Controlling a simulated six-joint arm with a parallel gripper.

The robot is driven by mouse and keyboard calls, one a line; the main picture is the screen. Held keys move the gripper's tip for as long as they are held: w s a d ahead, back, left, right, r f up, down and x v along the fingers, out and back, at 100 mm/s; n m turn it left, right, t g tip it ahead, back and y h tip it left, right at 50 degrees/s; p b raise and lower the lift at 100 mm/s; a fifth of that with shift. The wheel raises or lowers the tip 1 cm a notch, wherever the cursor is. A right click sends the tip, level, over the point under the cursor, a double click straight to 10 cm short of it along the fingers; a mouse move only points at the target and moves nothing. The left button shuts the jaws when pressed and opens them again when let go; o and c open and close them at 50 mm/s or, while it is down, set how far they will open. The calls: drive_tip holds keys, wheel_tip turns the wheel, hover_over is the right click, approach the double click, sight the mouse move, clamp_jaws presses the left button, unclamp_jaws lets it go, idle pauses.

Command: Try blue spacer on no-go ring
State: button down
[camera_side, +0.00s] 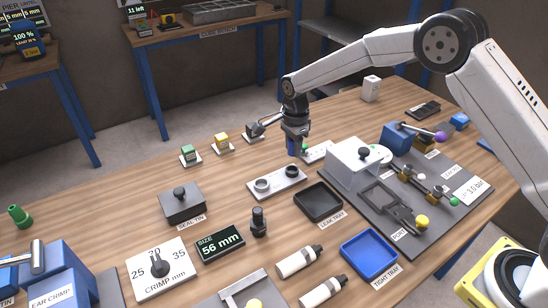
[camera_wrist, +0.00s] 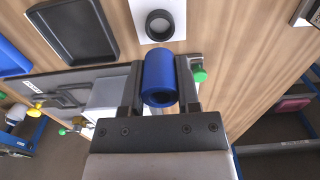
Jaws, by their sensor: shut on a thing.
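My gripper (camera_wrist: 159,68) is shut on the blue spacer (camera_wrist: 158,82), a short hollow cylinder with its open end facing the wrist camera. In the side view my gripper (camera_side: 297,131) points down, with the blue spacer (camera_side: 293,147) at its fingers, behind and right of the white ring plate (camera_side: 276,190). I cannot read which is the no-go ring.
The black leak tray (camera_side: 318,202) is in front and the white-covered fixture (camera_side: 353,165) is to the right.

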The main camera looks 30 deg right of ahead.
drive_tip(key=shift+f, duration=2.8)
drive_tip(key=shift+f, duration=0.15)
idle(0.3)
drive_tip(key=shift+r, duration=3.5)
drive_tip(key=shift+s, duration=0.1)
